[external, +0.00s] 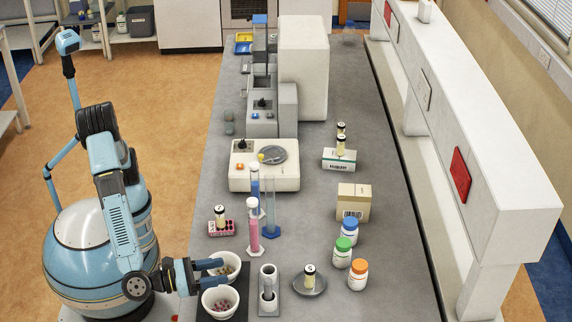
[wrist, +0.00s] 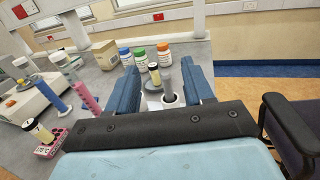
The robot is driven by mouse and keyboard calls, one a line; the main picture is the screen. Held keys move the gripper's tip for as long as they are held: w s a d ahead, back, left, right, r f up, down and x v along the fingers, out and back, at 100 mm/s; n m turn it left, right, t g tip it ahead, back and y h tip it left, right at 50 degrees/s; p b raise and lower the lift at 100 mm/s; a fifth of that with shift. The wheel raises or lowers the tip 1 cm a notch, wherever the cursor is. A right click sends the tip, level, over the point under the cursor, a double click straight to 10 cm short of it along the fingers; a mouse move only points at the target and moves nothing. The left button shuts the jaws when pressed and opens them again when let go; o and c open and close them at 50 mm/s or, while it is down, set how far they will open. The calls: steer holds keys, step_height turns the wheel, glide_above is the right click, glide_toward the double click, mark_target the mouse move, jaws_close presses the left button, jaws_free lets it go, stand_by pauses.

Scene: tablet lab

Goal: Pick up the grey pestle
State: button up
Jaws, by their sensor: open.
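The grey pestle (external: 267,287) stands upright in a white holder (external: 268,271) on a grey tray on the bench. In the wrist view the pestle (wrist: 167,82) shows between my fingers, farther out, with its lower end inside the white holder (wrist: 172,100). My gripper (external: 219,271) is open and empty, left of the pestle in the external view, low over two white bowls. In the wrist view my gripper (wrist: 160,72) has its two blue fingers spread on either side of the pestle. They appear apart from it.
White bowls with small pieces (external: 227,266) and (external: 220,301) stand by my fingers. A pink cylinder (external: 253,228) stands behind. Colour-capped bottles (external: 358,275) stand farther right. The front right bench is clear.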

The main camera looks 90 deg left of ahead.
glide_toward(268, 291)
steer(key=s+r, duration=0.3)
steer(key=r, duration=0.2)
steer(key=shift+f, duration=0.2)
steer(key=x, duration=1.3)
steer(key=shift+w+a, duration=0.1)
steer(key=shift+w, duration=0.05)
jaws_close()
